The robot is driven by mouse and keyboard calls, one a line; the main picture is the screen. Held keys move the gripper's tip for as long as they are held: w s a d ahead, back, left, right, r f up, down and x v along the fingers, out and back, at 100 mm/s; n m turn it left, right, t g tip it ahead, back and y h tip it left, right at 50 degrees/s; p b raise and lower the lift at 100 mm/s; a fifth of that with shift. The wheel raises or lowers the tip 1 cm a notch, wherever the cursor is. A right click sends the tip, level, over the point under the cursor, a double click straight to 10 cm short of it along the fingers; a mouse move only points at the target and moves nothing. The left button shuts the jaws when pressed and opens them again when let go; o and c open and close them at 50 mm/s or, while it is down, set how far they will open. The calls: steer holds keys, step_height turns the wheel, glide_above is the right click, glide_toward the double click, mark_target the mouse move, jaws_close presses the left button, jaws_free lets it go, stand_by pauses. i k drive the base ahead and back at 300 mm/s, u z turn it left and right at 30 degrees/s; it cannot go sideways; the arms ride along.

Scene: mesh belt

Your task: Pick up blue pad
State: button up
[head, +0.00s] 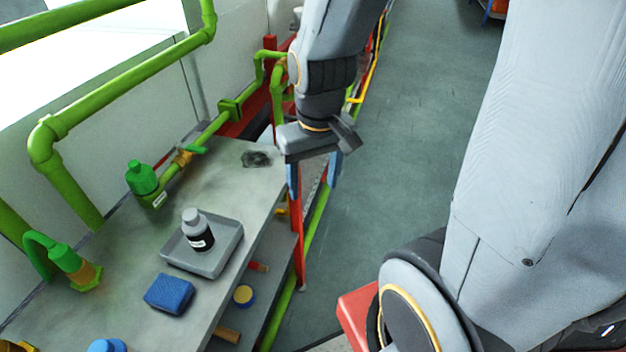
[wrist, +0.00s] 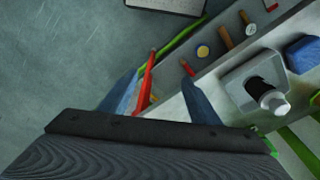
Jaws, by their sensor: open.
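The blue pad (head: 169,294) lies flat on the grey bench top (head: 130,260), in front of a grey tray. It also shows at the right edge of the wrist view (wrist: 303,54). My gripper (head: 314,184) hangs open and empty past the bench's right edge, to the right of and beyond the pad, pointing down. In the wrist view its two blue-grey fingers (wrist: 160,100) are spread apart with nothing between them but the view of the floor and bench side. My gripper is well apart from the pad.
The grey tray (head: 233,246) holds a white bottle with a dark label (head: 197,232). A green bottle (head: 141,177) stands at the back. A blue round-topped item (head: 107,346) is at the near edge. Green pipes (head: 110,105) run along the wall. A lower shelf holds a yellow-topped item (head: 243,296).

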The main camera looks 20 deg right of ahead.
mark_target(170, 293)
steer(key=u, duration=1.55)
